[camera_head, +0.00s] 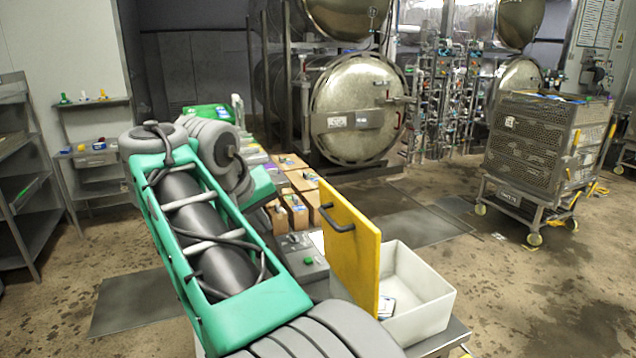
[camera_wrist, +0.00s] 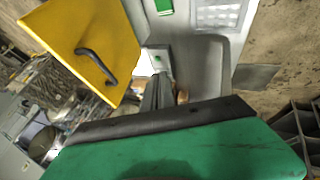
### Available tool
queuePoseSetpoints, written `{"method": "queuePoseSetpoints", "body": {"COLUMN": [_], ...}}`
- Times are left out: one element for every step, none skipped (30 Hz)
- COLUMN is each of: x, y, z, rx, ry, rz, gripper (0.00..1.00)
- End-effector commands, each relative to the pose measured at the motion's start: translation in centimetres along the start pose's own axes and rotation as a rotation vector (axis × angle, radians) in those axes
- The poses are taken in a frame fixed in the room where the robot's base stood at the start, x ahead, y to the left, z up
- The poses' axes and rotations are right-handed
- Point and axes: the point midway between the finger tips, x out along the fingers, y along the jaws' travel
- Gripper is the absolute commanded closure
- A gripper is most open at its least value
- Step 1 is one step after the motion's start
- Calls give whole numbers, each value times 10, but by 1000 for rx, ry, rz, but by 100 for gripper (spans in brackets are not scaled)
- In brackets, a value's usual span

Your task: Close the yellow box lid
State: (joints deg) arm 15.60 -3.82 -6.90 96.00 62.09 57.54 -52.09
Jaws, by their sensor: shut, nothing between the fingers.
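The yellow lid (camera_head: 350,250) stands open, nearly upright, at the left side of a white box (camera_head: 425,290). A dark handle (camera_head: 337,218) is on the lid's left-facing side. The box is open at the top, and a small light-coloured item (camera_head: 386,306) lies inside. In the wrist view the lid (camera_wrist: 75,30) and its handle (camera_wrist: 97,66) fill the upper left. My gripper (camera_wrist: 158,88) is shut and empty, to the right of the lid in that view and apart from the handle. In the head view my arm hides the gripper.
Brown boxes (camera_head: 296,210) and a grey device (camera_head: 300,262) stand on the bench left of the lid. A mesh cart (camera_head: 530,150) stands at the right, and a round autoclave door (camera_head: 357,108) is behind. The floor between cart and bench is mostly clear.

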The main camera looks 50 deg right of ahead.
Motion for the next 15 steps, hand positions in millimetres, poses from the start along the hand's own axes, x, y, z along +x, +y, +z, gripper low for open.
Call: {"method": "queuePoseSetpoints", "body": {"x": [-22, -28, -33, -36, -38, -37, -36, -32, -27, -22, -16, -8, -2, 5, 14], "y": [32, 44, 56, 62, 66, 69, 70, 69, 69, 68, 68, 68, 68, 68, 69], "z": [-12, -14, -14, -13, -12, -11, -10, -9, -7, -6, -6, -4, -4, -3, -2], "rx": [49, 71, 96, 108, 118, 126, 129, 130, 130, 128, 127, 128, 128, 127, 128], "ry": [-24, -35, -49, -56, -62, -67, -68, -69, -70, -70, -70, -70, -71, -70, -70], "rz": [30, 43, 56, 62, 66, 70, 71, 71, 72, 72, 71, 72, 72, 71, 72], "gripper": [100, 100, 100, 100, 100, 100, 100, 100, 100, 100, 100, 100, 100, 100, 100]}}
